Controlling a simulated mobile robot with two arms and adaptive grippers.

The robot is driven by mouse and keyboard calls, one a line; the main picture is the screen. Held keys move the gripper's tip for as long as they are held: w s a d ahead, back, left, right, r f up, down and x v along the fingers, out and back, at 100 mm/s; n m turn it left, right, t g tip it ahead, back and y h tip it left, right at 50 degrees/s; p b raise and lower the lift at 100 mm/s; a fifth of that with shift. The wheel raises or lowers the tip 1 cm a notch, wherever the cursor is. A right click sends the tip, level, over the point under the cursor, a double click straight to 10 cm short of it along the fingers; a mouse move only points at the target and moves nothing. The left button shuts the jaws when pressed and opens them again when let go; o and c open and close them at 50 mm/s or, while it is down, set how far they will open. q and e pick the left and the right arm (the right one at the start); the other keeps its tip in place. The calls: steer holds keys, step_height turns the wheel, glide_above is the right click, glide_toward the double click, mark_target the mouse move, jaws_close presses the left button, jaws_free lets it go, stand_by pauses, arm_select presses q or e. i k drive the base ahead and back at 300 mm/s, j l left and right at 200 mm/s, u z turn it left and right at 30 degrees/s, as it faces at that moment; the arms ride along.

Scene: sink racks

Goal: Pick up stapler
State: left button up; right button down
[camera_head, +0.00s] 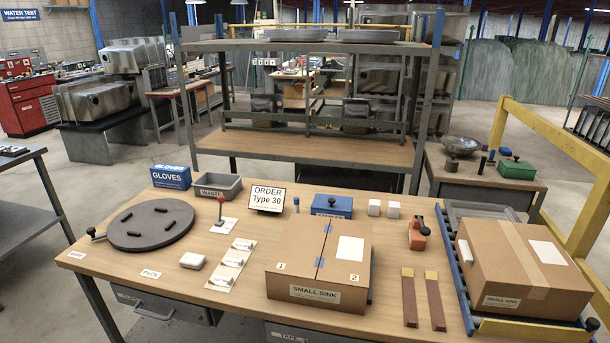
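Neither my left nor my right gripper shows in the head view.
A cardboard box (302,266) stands left of the tool. Another box (508,262) sits on a roller rack at right. Two brown strips (410,300) lie in front, two white blocks (393,209) behind. A round turntable (140,230) is at far left.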

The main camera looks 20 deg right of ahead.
mark_target(417, 241)
steer(key=z, duration=1.4)
